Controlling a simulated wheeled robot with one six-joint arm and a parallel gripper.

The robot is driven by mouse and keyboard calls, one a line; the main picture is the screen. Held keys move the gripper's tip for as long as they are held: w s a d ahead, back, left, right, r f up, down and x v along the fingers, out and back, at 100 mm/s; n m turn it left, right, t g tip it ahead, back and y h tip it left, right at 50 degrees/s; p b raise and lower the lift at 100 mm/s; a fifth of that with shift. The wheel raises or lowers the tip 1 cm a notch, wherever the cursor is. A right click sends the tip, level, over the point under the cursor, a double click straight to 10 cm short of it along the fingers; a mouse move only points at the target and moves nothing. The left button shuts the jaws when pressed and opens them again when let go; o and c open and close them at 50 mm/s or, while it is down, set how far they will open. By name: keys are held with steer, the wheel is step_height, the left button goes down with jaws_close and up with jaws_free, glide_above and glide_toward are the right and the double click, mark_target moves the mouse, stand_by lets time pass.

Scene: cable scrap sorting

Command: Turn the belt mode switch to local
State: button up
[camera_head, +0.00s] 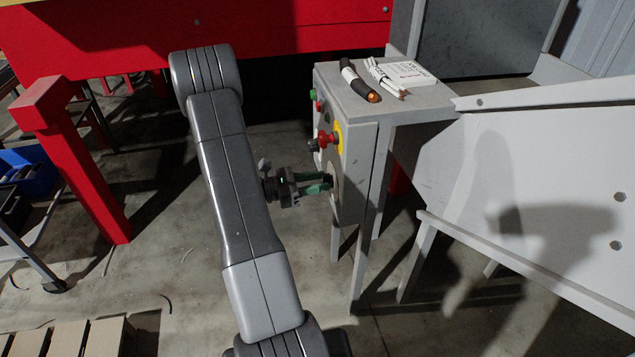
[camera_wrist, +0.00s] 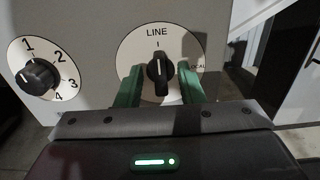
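The belt mode switch (camera_wrist: 159,71) is a black knob on a round white dial in the wrist view. Its white mark points up at "LINE"; the "LOCAL" label (camera_wrist: 198,67) is at the dial's right, partly hidden by a finger. My gripper (camera_wrist: 160,74) has one green finger on each side of the knob, with visible gaps, so it is open around it. In the head view my gripper (camera_head: 326,183) reaches the front face of the grey control box (camera_head: 357,165); the knob is hidden there.
A second dial (camera_wrist: 38,76) numbered 1 to 4 sits left of the switch. Above my gripper is a red button on a yellow plate (camera_head: 338,138). Cable pieces (camera_head: 360,82) and a white block (camera_head: 408,74) lie on top. A grey chute (camera_head: 560,190) stands at right.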

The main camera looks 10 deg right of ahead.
steer(key=shift+d, duration=0.15)
jaws_close()
